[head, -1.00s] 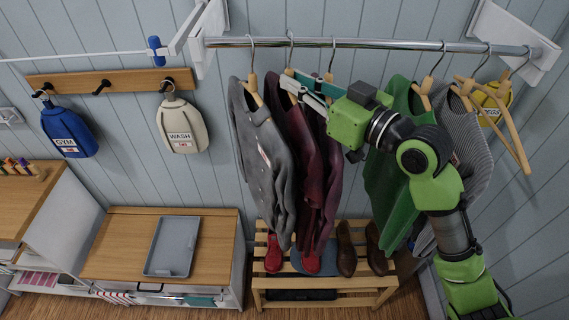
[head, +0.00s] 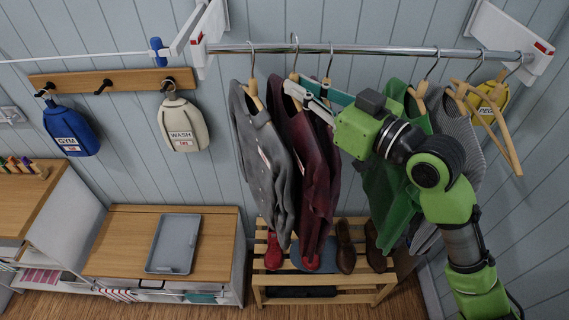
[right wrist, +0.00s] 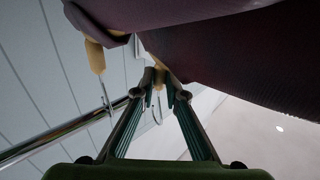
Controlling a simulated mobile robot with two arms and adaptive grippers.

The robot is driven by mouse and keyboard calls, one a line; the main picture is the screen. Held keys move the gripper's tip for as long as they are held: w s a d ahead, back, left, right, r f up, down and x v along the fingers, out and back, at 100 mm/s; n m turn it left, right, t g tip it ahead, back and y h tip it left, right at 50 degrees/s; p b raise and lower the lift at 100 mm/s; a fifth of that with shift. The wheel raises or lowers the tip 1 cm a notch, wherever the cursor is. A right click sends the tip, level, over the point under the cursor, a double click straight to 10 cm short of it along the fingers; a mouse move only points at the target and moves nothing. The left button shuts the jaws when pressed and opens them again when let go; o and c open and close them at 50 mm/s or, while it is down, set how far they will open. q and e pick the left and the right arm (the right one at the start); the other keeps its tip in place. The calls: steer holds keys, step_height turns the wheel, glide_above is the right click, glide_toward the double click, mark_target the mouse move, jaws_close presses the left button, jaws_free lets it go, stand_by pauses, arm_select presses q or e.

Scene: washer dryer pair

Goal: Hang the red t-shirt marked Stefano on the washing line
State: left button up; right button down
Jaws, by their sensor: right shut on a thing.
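Dark red garments hang on wooden hangers below the metal rail (head: 390,50). The nearer one (head: 291,135) is beside a grey shirt; a second (head: 325,160) is partly hidden behind it. No name Stefano is readable on either. My right gripper (head: 292,90) is shut on the wooden hanger at the top of the nearer dark red garment. In the right wrist view the fingertips (right wrist: 160,76) close on the hanger's wood, with its hook beside the rail. I cannot tell whether the hook touches the rail. The thin white line (head: 85,57) runs at the left. My left gripper is out of view.
A grey shirt (head: 262,140) hangs close left of the held garment. A green garment (head: 388,185) and a striped one (head: 462,140) hang to the right. A wooden shoe rack (head: 325,283) stands below. Blue and white bags hang on wall hooks at left.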

steer(key=shift+s+d, duration=0.2)
steer(key=shift+s, duration=0.5)
steer(key=shift+s+d, duration=0.25)
steer(key=shift+s, duration=0.4)
steer(key=shift+s+d, duration=0.2)
steer(key=shift+s, duration=0.5)
steer(key=shift+w, duration=0.1)
steer(key=shift+w+a, duration=0.25)
steer(key=shift+w, duration=0.45)
steer(key=shift+w+a, duration=0.2)
steer(key=shift+w, duration=0.5)
steer(key=shift+w+a, duration=0.25)
steer(key=shift+w, duration=0.45)
steer(key=shift+s, duration=0.1)
steer(key=shift+s+d, duration=0.1)
